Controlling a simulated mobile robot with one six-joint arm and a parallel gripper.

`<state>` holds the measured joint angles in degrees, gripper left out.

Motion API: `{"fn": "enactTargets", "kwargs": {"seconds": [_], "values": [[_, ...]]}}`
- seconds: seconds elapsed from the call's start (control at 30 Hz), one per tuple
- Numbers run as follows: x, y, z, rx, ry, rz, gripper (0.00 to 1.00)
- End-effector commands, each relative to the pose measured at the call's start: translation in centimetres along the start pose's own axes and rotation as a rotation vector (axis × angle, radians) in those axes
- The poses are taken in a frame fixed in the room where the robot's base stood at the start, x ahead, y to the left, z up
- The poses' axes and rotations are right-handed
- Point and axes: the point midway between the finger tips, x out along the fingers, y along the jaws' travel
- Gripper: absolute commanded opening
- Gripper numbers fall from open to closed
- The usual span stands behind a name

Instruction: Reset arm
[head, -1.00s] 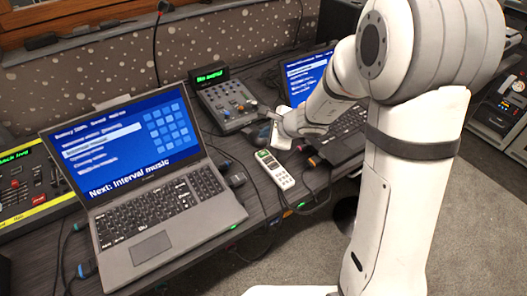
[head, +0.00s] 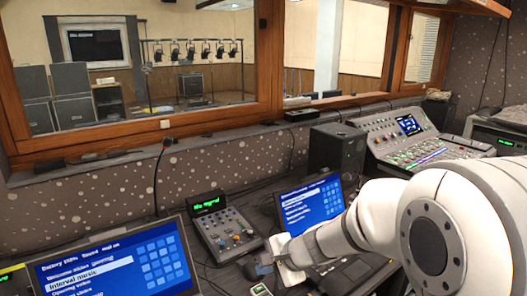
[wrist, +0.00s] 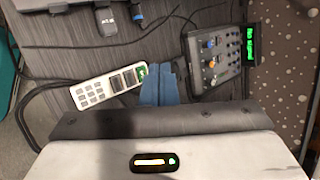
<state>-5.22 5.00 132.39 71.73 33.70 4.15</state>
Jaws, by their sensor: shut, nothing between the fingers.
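My gripper (wrist: 163,88) shows in the wrist view with its blue-grey fingers shut and nothing between them. It is above the desk, between a white remote-like keypad (wrist: 108,88) and a small fader console (wrist: 216,60). In the head view my gripper (head: 263,268) is just below the fader console (head: 225,235), whose green display reads "No signal". My white arm reaches in from the right and covers part of the right laptop (head: 311,204).
A left laptop (head: 115,262) shows a blue menu screen with "Interval music" highlighted. A black speaker (head: 337,150) and a large mixing desk (head: 420,140) stand at the back right. A wooden-framed window (head: 145,125) runs behind the desk. Cables lie on the desk.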

Motion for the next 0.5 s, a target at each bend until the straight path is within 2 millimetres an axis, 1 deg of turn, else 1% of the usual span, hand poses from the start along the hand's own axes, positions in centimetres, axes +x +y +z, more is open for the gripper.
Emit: {"fn": "enactTargets", "kwargs": {"seconds": [0.03, 0.1, 0.17, 0.2, 0.33, 0.4, 0.5], "values": [[-2.4, 0.3, 1.1, -0.104, -0.003, 0.026, 0.00], [-4.9, 1.5, 2.2, -0.253, -0.008, 0.083, 0.00], [-7.0, 2.8, 2.9, -0.377, -0.006, 0.139, 0.00], [-8.4, 3.7, 3.3, -0.457, -0.002, 0.179, 0.00], [-13.1, 6.9, 3.7, -0.699, 0.026, 0.330, 0.00], [-15.4, 8.6, 3.5, -0.807, 0.047, 0.415, 0.00], [-18.2, 10.5, 3.0, -0.927, 0.079, 0.526, 0.00]]}}
